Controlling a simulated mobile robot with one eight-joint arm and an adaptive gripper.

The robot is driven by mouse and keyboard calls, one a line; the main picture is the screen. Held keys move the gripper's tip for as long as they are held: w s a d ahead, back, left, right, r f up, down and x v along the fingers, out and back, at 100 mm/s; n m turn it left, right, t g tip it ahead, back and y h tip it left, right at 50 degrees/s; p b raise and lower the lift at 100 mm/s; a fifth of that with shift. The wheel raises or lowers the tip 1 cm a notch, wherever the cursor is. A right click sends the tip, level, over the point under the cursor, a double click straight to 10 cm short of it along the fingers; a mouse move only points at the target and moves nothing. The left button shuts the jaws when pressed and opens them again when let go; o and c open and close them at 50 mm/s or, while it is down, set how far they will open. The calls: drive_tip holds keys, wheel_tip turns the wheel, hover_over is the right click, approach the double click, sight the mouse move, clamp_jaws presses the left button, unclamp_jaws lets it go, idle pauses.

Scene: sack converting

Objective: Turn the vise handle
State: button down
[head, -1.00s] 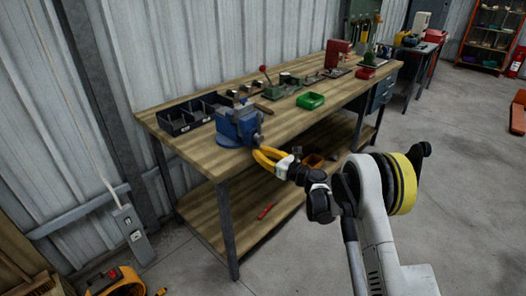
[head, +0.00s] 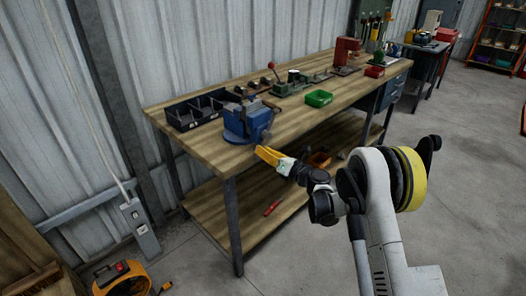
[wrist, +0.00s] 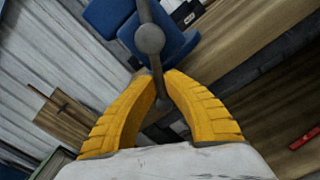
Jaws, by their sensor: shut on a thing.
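The blue vise (head: 240,122) is on the near corner of the wooden workbench (head: 205,148). In the wrist view its blue body (wrist: 110,15) is at the top. My gripper (wrist: 162,76) has yellow fingers shut on the bar between hub and knob. In the head view my gripper (head: 262,152) is just in front of the vise, and the handle is hard to make out there.
A dark divided bin (head: 195,112) is behind the vise. A green tray (head: 319,98) and a red-knobbed tool (head: 285,82) lie farther along the bench. The lower shelf (head: 225,222) holds a red item (head: 272,207). Open concrete floor is to the right.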

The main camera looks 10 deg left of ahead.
drive_tip(key=c, duration=1.4)
unclamp_jaws()
drive_tip(key=shift+c, duration=0.2)
drive_tip(key=v, duration=1.2)
